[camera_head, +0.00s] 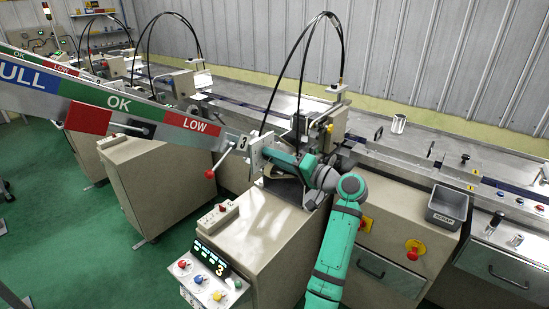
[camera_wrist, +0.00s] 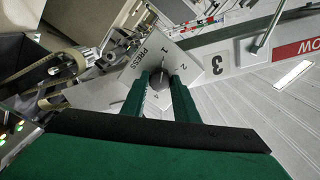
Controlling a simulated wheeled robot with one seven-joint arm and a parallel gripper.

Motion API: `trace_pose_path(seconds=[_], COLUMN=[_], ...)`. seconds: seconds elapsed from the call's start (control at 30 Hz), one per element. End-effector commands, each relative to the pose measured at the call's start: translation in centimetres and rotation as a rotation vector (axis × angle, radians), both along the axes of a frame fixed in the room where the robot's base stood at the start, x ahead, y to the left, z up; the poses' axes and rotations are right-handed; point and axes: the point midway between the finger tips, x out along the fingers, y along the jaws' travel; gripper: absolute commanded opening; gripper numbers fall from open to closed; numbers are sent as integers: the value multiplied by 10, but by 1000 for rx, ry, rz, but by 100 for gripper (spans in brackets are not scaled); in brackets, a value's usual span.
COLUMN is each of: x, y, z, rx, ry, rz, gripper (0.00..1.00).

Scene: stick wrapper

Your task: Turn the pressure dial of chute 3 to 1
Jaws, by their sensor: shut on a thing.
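My gripper (camera_wrist: 160,84) is shut on the knob, one green finger on each side. The fingers hide part of the plate, and I cannot tell which number the knob points to. In the head view the plate (camera_head: 256,153) is at the lower end of chute 3 (camera_head: 188,122), with my gripper (camera_head: 268,154) against it. The knob is hidden there.
A red-knobbed lever (camera_head: 210,174) hangs just left of the dial. Black hoses (camera_head: 300,50) arch above. A grey bin (camera_head: 447,207) sits at right. Green floor is open at left.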

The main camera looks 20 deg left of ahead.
Motion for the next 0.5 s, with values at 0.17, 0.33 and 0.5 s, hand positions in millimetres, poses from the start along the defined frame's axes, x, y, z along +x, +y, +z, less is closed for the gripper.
trace_pose_path(seconds=[0.17, 0.33, 0.5], x=[1, 0, -2], y=[0, 5, 1], z=[-1, 0, 0], rx=[-1, 0, 1], ry=[1, 1, 2], rz=[-4, 3, 4], gripper=[45, 45, 45])
